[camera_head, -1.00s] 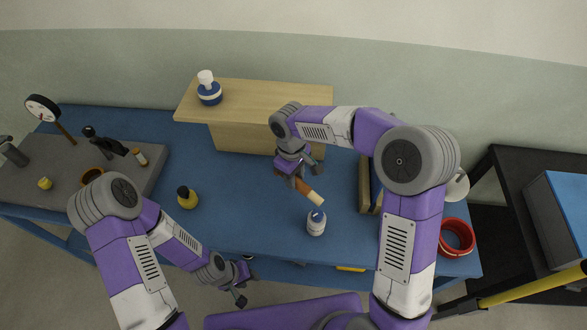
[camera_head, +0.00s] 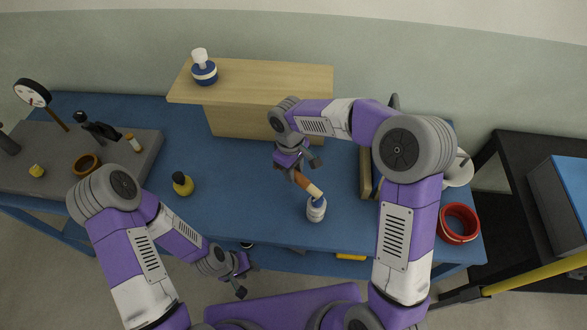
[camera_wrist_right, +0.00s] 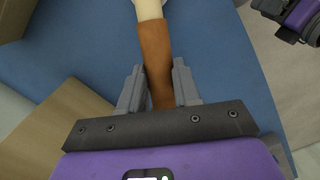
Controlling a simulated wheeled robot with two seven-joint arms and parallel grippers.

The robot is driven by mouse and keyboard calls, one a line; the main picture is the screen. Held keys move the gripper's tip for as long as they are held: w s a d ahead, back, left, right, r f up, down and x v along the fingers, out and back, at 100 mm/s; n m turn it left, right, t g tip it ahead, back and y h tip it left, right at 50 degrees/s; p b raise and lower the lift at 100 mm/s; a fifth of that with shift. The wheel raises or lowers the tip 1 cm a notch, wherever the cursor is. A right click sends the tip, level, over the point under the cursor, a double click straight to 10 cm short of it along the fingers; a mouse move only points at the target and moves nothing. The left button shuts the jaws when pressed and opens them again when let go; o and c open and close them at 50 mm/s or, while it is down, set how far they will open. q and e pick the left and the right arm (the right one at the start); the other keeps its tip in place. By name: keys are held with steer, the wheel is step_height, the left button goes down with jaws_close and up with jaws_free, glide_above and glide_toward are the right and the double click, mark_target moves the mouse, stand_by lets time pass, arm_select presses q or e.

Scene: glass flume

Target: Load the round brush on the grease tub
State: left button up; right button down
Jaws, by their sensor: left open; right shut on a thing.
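My right gripper (camera_head: 291,169) is shut on the brown handle of the round brush (camera_head: 303,182). My left gripper (camera_head: 245,278) is open and empty, low at the table's front edge.
A yellow and black bottle (camera_head: 182,184) is at left and a red ring-shaped container (camera_head: 459,223) at right. The blue table (camera_head: 245,205) is clear left of the tub.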

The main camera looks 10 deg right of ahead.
steer(key=shift+f+b, duration=0.3)
steer(key=shift+f, duration=0.15)
stand_by(0.5)
steer(key=shift+w+d+r, duration=0.1)
stand_by(0.4)
stand_by(0.5)
stand_by(0.7)
stand_by(0.5)
steer(key=shift+p, duration=0.35)
steer(key=shift+r+p, duration=3.15)
steer(key=shift+r, duration=0.9)
steer(key=shift+f, duration=0.1)
